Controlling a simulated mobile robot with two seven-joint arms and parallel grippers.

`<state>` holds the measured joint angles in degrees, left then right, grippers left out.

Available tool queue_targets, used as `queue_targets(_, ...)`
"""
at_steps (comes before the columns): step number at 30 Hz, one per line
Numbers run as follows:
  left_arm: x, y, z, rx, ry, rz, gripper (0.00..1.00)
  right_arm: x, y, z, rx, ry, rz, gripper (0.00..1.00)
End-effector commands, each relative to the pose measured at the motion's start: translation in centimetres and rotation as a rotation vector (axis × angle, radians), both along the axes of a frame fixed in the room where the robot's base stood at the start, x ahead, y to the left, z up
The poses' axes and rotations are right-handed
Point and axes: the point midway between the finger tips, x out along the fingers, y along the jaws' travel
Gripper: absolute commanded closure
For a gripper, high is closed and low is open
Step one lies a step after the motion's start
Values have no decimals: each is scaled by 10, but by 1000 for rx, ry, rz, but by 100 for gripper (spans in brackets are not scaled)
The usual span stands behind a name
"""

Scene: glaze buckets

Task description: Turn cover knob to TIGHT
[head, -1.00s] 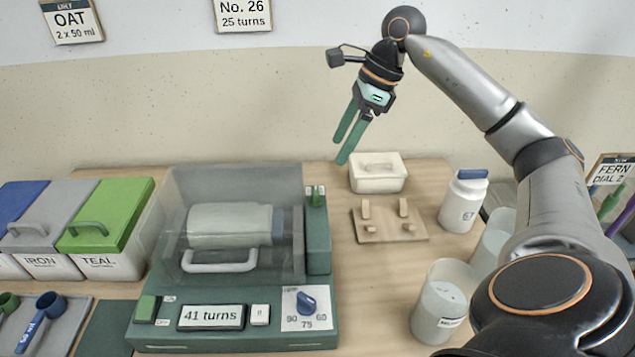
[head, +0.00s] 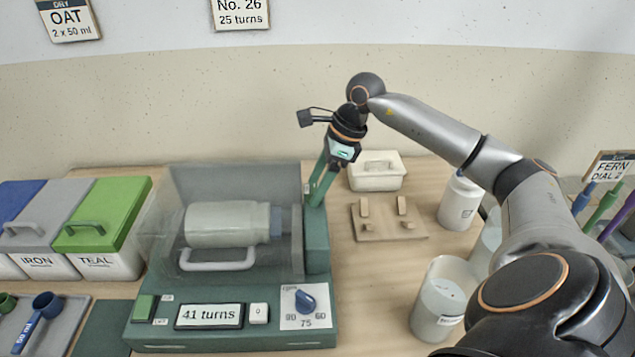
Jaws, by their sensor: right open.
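The green machine (head: 225,338) stands on the table with its clear cover (head: 240,183) down over a white jar (head: 222,224) lying on its side. A green post (head: 317,243) stands at the cover's right side. My right gripper (head: 315,198) is open, its green fingers pointing down at the top of this post. The small green cover knob there is hidden by or blends with the fingers, so I cannot tell its setting or whether the fingers touch it. My left gripper is not in view.
The machine front has a "41 turns" display (head: 209,316) and a blue rpm dial (head: 305,300). A white lidded box (head: 376,172), a wooden stand (head: 388,222) and a white bottle (head: 459,203) are to the right. Lidded bins (head: 105,214) stand left.

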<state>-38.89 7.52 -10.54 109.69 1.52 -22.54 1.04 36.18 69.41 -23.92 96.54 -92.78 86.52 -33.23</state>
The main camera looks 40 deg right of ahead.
Motion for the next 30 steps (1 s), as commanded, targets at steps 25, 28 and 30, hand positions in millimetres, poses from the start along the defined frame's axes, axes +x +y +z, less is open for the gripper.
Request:
queue_targets(25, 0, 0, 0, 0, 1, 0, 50, 0, 0, 1, -1, 1, -1, 100)
queue_targets(28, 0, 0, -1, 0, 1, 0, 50, 0, 0, 0, -1, 1, -5, 100)
queue_targets(30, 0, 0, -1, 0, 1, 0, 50, 0, 0, 0, -1, 0, -17, 100)
